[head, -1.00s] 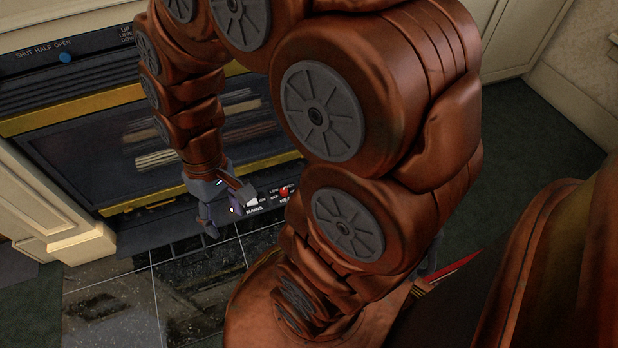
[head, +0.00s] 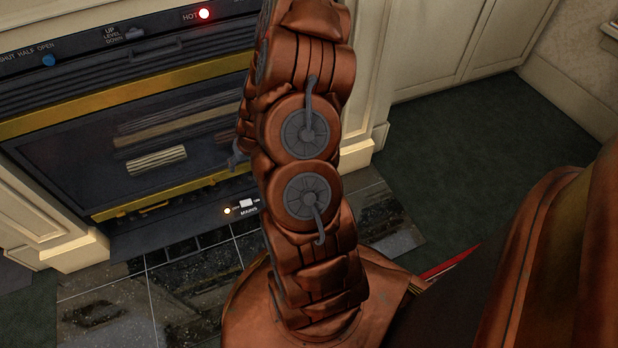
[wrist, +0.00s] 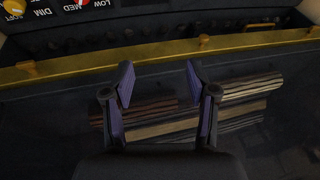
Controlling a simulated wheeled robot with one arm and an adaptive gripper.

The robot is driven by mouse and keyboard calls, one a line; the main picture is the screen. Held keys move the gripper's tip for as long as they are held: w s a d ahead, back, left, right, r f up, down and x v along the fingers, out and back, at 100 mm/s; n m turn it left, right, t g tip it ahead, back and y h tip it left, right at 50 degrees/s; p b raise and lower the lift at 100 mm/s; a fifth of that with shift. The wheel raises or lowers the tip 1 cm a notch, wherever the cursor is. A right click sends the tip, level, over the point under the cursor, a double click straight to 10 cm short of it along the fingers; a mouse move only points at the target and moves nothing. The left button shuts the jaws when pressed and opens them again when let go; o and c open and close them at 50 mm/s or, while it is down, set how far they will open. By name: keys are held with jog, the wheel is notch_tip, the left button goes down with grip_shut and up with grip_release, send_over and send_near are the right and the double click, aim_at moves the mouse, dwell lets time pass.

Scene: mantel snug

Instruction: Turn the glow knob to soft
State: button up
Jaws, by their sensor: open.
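A yellow-orange knob (wrist: 14,6) shows in the top left corner of the wrist view, cut off by the edge, with upside-down DIM lettering near it and small lettering beside it too hard to read. I cannot make out its pointer. I take it for the glow knob; its name is not legible. My gripper (wrist: 159,70) is open and empty, its two fingers in front of the dark fire window, apart from the knob. In the head view only a small grey part of the gripper shows beside my arm, which hides the knobs.
A red knob (wrist: 82,3) with LOW and MED lettering is beside the yellow one. A yellow bar (wrist: 150,55) runs between the knobs and the logs (wrist: 240,87). The head view shows a blue knob (head: 49,60), a lit red HOT lamp (head: 204,14) and a white MAINS switch (head: 246,203).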

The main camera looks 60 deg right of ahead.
jog(key=s+d+f+m+h, duration=0.1)
jog(key=s+d+f, duration=0.3)
jog(key=d+f, duration=0.1)
jog(key=s+d+f+m+g+h, duration=0.1)
jog(key=s+d+f, duration=0.3)
jog(key=d, duration=0.2)
jog(key=s+d+f+m+h, duration=0.2)
jog(key=s+d+f, duration=0.3)
jog(key=shift+d+f+g+b, duration=0.2)
jog(key=shift+f+g+b, duration=0.1)
jog(key=shift+g+b, duration=0.1)
jog(key=b+x, duration=0.3)
jog(key=x, duration=0.3)
jog(key=shift+f, duration=0.15)
jog(key=shift+w+d+f, duration=0.15)
jog(key=shift+d+f, duration=0.25)
jog(key=shift+f, duration=0.15)
jog(key=shift+r, duration=0.1)
grip_shut()
